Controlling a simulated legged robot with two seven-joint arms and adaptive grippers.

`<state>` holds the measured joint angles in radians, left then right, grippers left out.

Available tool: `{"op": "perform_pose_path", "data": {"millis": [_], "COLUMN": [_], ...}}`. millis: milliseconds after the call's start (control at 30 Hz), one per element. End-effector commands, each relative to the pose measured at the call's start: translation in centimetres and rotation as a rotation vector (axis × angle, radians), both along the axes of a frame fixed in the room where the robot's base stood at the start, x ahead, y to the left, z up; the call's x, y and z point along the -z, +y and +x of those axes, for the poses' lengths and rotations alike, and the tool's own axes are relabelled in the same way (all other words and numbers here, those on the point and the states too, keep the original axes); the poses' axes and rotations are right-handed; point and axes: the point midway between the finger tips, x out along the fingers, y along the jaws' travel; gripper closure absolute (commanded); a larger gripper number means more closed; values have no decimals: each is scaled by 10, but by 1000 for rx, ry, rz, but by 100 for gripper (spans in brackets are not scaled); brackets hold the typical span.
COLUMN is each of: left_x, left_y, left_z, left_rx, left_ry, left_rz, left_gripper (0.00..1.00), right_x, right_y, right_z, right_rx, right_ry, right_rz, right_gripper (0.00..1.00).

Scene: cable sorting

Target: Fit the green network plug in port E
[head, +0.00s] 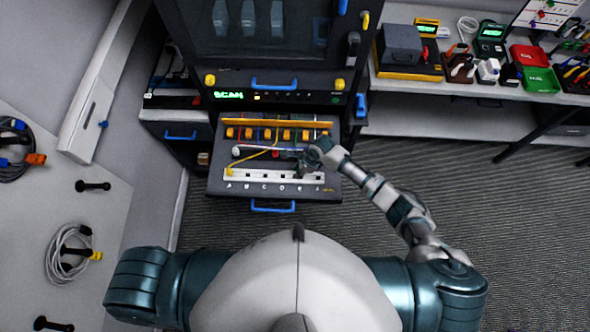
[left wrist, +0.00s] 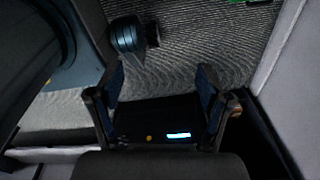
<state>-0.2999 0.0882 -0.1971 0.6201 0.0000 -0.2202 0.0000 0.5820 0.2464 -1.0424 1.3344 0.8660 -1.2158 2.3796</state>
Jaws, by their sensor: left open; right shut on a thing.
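The pull-out panel (head: 217,186) holds a white port strip (head: 257,176) lettered from A at the left, with E right of the middle. A yellow cable (head: 262,156) runs down to the strip at port A.
A row of orange clips (head: 268,134) with coloured cables stands behind the strip, under a yellow bar (head: 275,122). A blue handle (head: 272,207) is on the panel's front edge. A side bench (head: 430,125) at right carries bins and tools. Coiled cables (head: 62,255) hang at left.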

Motion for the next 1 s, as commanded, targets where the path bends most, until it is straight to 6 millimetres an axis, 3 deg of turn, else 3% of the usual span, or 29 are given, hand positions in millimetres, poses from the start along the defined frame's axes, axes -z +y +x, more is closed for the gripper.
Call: {"op": "perform_pose_path", "data": {"millis": [333,1000], "left_x": [0,0], "left_y": [-15,-5], "left_z": [0,0], "left_rx": [0,1], "left_ry": [1,0], "left_rz": [-17,-6], "left_gripper": [22,22], "right_x": [0,10], "right_y": [3,-1], "right_z": [0,0], "right_rx": [0,0], "right_ry": [0,0], "right_rz": [-3,-1], "right_gripper": [100,100]}}
